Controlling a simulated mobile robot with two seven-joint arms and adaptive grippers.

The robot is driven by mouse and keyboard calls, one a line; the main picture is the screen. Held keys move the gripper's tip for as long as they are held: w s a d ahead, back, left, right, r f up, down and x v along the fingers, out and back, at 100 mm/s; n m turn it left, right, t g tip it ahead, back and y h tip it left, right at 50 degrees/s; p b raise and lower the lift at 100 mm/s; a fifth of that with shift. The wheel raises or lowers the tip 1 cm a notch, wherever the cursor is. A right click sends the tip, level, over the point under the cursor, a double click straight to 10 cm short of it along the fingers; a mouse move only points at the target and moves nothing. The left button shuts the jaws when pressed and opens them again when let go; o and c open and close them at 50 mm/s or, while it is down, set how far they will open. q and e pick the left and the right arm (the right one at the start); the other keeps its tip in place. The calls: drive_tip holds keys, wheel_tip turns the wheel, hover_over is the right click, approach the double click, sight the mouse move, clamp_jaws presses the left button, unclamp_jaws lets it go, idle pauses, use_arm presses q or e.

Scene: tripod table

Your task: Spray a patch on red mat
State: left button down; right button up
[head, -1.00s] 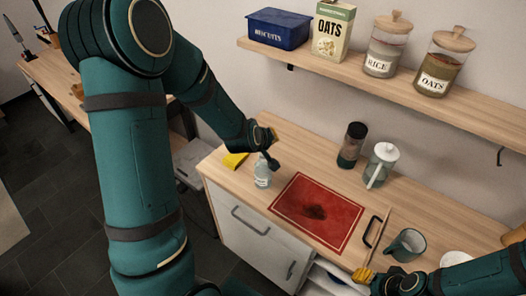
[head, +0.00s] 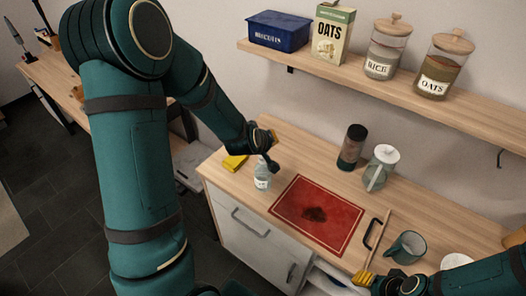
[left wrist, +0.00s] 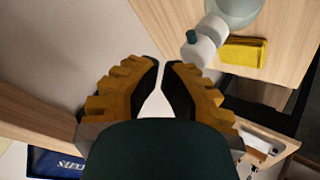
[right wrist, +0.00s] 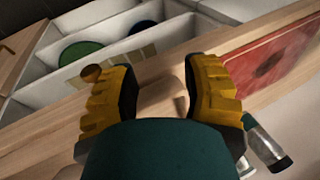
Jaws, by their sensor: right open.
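The red mat (head: 335,200) lies flat on the wooden counter with a dark patch (head: 314,214) near its middle. It also shows, blurred, in the right wrist view (right wrist: 275,60). A clear spray bottle (head: 262,180) stands upright left of the mat; its white head shows in the left wrist view (left wrist: 205,42). My left gripper (head: 272,166) is just above and beside the bottle's top. My right gripper (right wrist: 160,62) is open and empty at the counter's front edge, right of the mat.
An open drawer (right wrist: 180,28) sits below my right gripper.

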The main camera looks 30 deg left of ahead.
idle(0.3)
use_arm(q)
drive_tip(key=shift+f+b, duration=0.5)
drive_tip(key=shift+b, duration=0.15)
drive_tip(key=shift+r, duration=0.5)
drive_tip(key=shift+p, duration=0.3)
drive_tip(key=shift+r+p, duration=2.35)
drive_tip(key=shift+r, duration=0.7)
drive_tip(key=shift+f, duration=0.1)
